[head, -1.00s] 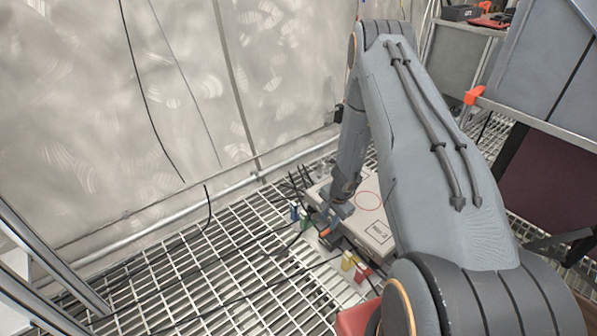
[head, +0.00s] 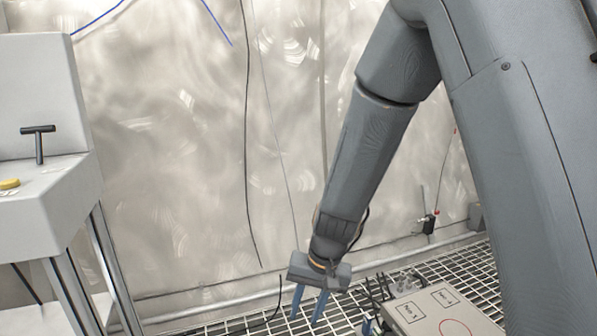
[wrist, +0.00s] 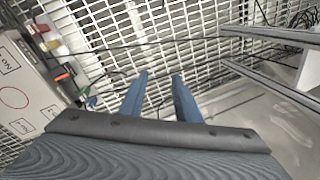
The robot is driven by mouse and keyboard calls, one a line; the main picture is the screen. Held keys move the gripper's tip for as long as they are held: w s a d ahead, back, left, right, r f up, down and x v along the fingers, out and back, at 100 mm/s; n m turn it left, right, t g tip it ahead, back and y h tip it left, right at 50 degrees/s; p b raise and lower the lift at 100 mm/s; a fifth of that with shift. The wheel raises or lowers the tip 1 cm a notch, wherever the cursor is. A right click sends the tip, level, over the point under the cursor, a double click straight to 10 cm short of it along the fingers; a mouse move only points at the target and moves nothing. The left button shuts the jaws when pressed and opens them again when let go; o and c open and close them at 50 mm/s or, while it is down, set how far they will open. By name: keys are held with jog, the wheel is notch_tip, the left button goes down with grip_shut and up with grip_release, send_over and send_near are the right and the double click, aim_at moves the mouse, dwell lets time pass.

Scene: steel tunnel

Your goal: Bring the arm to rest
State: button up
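My gripper (head: 308,304) hangs at the end of my arm in the head view, pointing down over the grating floor. Its two blue fingers are apart, and in the wrist view the gripper (wrist: 160,80) shows an empty gap between them. The fingers touch nothing that I can see. My arm is bent, with its forearm slanting down to the left from the upper right of the head view.
A pale box (head: 435,318) with labels and a red circle sits right of my gripper; several coloured connectors lie beside it in the wrist view. A white console (head: 45,190) with a black T-handle stands at the left. Black cables cross the grating (head: 470,280).

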jog(key=s+a+r+n+h, duration=0.1)
jog(key=s+r+n, duration=0.35)
jog(key=s, duration=0.55)
jog(key=s+a+r+n+h, duration=0.1)
jog(key=s+r+n, duration=0.4)
jog(key=s, duration=0.6)
jog(key=d+r+m+p, duration=0.4)
jog(key=d+r+p, duration=0.5)
jog(key=r+p, duration=0.4)
jog(key=d+r+m+p, duration=0.4)
jog(key=d+r+p, duration=0.6)
jog(key=r+p, duration=0.3)
jog(key=shift+d+r+h+p, duration=0.2)
jog(key=shift+d+h+p, duration=0.1)
jog(key=shift+p, duration=0.3)
jog(key=shift+d+m, duration=0.1)
jog(key=shift+m, duration=0.15)
